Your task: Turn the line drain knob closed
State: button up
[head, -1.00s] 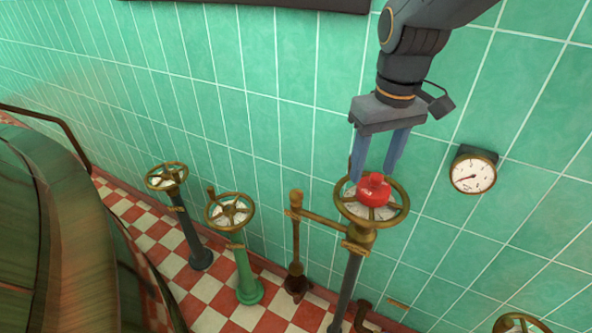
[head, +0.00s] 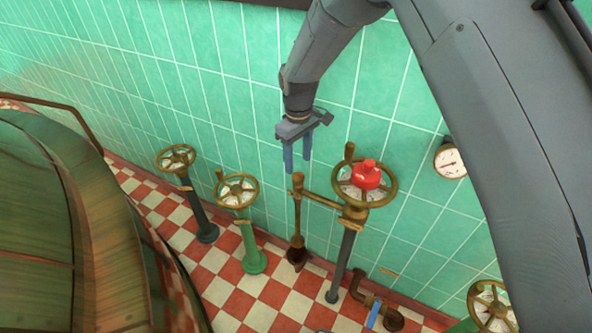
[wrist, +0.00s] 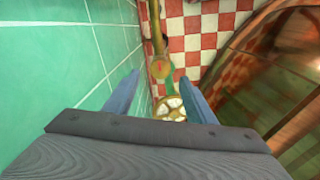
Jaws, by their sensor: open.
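A red knob (head: 366,175) sits on the hub of a brass handwheel (head: 378,199) on a dark post, right of centre in the head view. Lettering on it is too small to read, so I cannot tell whether it is the line drain knob. A blue lever (head: 375,315) is on a low pipe by the floor. My gripper (head: 298,160) is open and empty, pointing down in front of the tiled wall, left of the red knob and apart from it. In the wrist view my gripper's fingers (wrist: 160,93) are spread, with a pale-faced brass handwheel (wrist: 172,108) beyond them.
A handwheel on a green post (head: 237,191) and one on a dark post (head: 176,158) stand to the left. An upright brass-topped rod (head: 297,215) stands below my gripper. A gauge (head: 450,162) is on the wall. A large rounded vessel (head: 60,220) fills the left side.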

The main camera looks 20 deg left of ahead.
aim_at(298, 175)
jog(key=shift+f+p, duration=0.9)
jog(key=shift+f, duration=2)
jog(key=c, duration=1)
jog(key=shift+c, duration=0.2)
